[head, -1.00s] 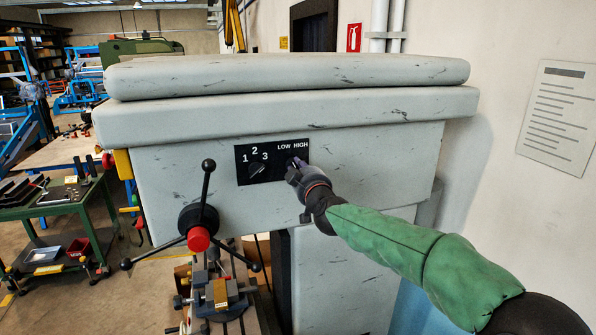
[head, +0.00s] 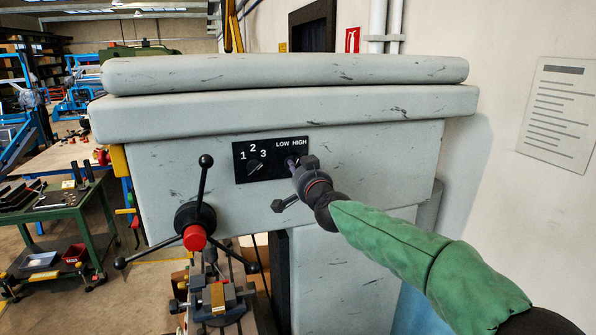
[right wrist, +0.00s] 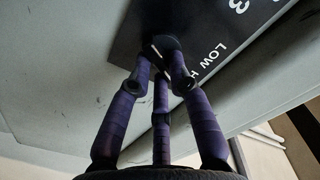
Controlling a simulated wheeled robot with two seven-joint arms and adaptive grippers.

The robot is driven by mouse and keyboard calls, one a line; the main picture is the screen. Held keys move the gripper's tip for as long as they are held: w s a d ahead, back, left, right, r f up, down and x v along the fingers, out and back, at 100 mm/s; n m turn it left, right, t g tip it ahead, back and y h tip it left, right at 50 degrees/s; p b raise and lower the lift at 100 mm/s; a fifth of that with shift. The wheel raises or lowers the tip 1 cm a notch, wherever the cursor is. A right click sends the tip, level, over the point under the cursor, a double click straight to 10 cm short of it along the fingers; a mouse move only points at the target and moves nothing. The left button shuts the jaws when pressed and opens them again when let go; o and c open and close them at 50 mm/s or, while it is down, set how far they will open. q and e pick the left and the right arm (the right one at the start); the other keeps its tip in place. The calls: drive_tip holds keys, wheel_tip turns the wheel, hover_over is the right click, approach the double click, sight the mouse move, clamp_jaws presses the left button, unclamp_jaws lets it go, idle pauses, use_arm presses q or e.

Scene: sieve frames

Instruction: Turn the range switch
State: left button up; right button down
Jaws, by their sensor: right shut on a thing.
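The range switch is a dark knob (right wrist: 165,43) below the LOW HIGH label on a black switch plate (head: 246,170) on the grey machine head (head: 200,150). My right gripper (head: 291,163) reaches in from the right and covers most of the knob in the head view. In the right wrist view its purple fingers (right wrist: 163,70) close around the knob, with the tips touching it. The knob's pointer direction cannot be told. My left gripper is not in view.
A second knob (head: 255,165) marked 1 2 3 sits left of my right gripper on the same plate. A three-armed handle with a red hub (head: 195,237) sticks out at lower left. A vise (head: 218,297) stands below. The wall is at right.

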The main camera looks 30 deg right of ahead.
drive_tip(key=shift+f+m, duration=0.1)
drive_tip(key=shift+m, duration=0.8)
drive_tip(key=c, duration=1.1)
unclamp_jaws()
drive_tip(key=shift+c, duration=0.2)
drive_tip(key=v, duration=1.2)
